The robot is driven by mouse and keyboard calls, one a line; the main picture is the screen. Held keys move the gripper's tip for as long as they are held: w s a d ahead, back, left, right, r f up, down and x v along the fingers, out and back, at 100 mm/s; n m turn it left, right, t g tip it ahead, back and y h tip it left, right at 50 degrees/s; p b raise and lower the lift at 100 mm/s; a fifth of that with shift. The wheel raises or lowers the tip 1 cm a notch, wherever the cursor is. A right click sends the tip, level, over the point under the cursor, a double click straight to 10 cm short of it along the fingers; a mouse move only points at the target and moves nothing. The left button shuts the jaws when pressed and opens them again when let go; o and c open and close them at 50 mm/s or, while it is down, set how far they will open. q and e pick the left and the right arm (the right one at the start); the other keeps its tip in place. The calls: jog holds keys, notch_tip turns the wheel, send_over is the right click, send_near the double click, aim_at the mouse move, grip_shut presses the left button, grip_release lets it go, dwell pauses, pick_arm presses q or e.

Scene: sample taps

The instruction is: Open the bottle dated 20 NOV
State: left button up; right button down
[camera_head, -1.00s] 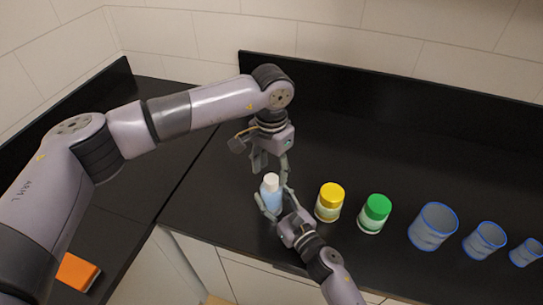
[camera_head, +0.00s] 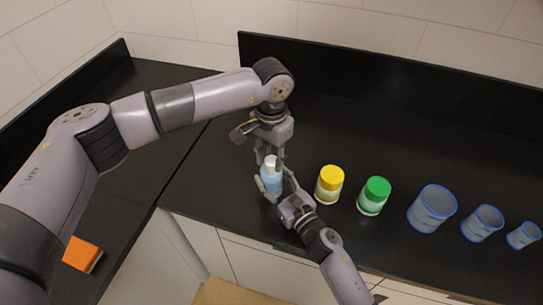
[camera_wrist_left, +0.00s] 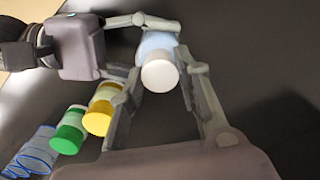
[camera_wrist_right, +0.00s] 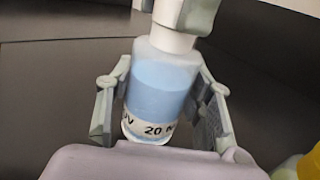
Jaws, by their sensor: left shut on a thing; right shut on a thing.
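The bottle (camera_head: 272,181) has a white cap and light blue contents and stands upright at the counter's front edge. My right gripper (camera_head: 275,193) is shut around the bottle's body from the front. My left gripper (camera_head: 270,160) comes from above and is shut on the white cap (camera_wrist_left: 160,76), with its fingers on both sides of it. The right wrist view shows the left fingertips (camera_wrist_right: 186,12) at the cap, which is largely hidden there.
A yellow-capped jar (camera_head: 330,184) and a green-capped jar (camera_head: 374,195) stand close to the right. Several blue-rimmed beakers (camera_head: 432,209) stand farther right. An orange block (camera_head: 82,254) lies on the left counter. The counter behind the jars (camera_head: 380,130) is clear.

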pick_arm(q)
grip_shut()
jog(key=n, duration=0.5)
jog(key=shift+n, duration=0.3)
jog(key=n, duration=0.5)
jog(key=shift+n, duration=0.3)
jog(key=n, duration=0.3)
jog(key=shift+n, duration=0.3)
jog(key=n, duration=0.3)
jog(key=shift+n, duration=0.4)
jog(key=n, duration=0.3)
jog(key=shift+n, duration=0.4)
jog(key=n, duration=0.3)
jog(key=shift+n, duration=0.3)
jog(key=n, duration=0.3)
jog(key=shift+r+n, duration=0.1)
jog(key=shift+n, duration=0.3)
jog(key=n, duration=0.5)
jog(key=shift+n, duration=0.3)
jog(key=n, duration=0.5)
jog(key=shift+w+n, duration=0.1)
jog(key=shift+n, duration=0.3)
jog(key=n, duration=0.5)
jog(key=shift+n, duration=0.3)
pick_arm(e)
jog(key=shift+a, duration=0.1)
pick_arm(q)
jog(key=n, duration=0.3)
jog(key=shift+n, duration=0.4)
jog(key=n, duration=0.3)
